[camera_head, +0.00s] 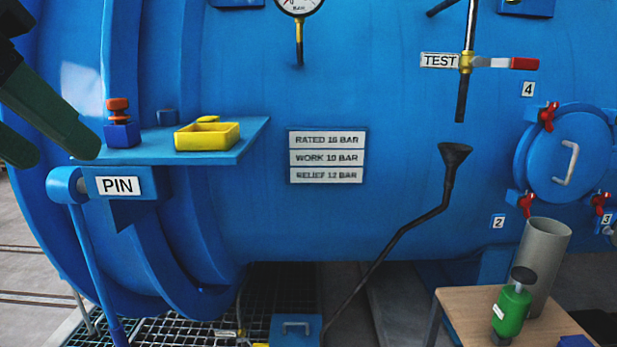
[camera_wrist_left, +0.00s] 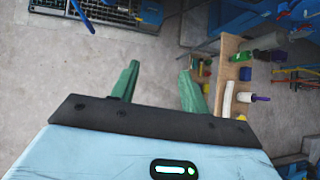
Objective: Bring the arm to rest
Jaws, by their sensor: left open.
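My left gripper (camera_head: 58,156) enters at the upper left of the head view, its two green fingers apart. One fingertip appears in front of the left end of the blue shelf; whether it touches cannot be told. In the left wrist view the same gripper (camera_wrist_left: 159,70) is open, with only bare floor between its fingers. It holds nothing. My right gripper is not in view.
The big blue autoclave (camera_head: 400,110) fills the head view. Its shelf (camera_head: 225,155) bears a red-and-blue knob (camera_head: 119,125) and a yellow tray (camera_head: 207,143). A small table (camera_head: 465,308) at lower right holds a green bottle (camera_head: 511,310) and a grey cylinder (camera_head: 542,262).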

